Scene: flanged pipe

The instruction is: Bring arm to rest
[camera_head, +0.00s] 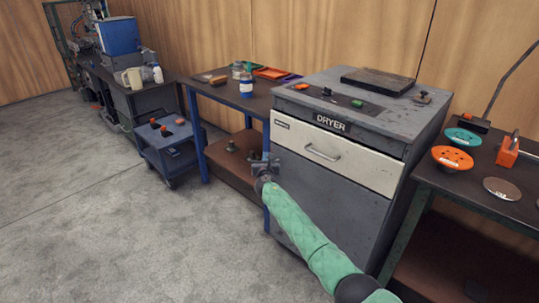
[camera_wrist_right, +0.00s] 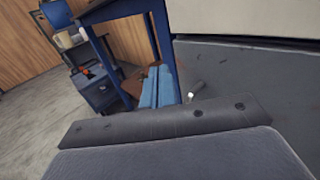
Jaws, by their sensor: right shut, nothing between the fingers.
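My right arm, in a green sleeve, reaches up from the bottom right in the head view. Its gripper (camera_head: 263,162) is shut and empty in front of the left edge of the dryer (camera_head: 330,195), beside the blue-legged table (camera_head: 203,135). I cannot tell whether it touches the dryer. In the right wrist view the grey body of my wrist fills the bottom, and the dryer's dark front (camera_wrist_right: 250,80) is close at the right. My left gripper is in neither view.
A blue cart (camera_head: 165,150) stands left of the blue-legged table. A dark table (camera_head: 440,182) with orange and green discs stands right of the dryer. The grey floor (camera_head: 90,225) at the left is clear.

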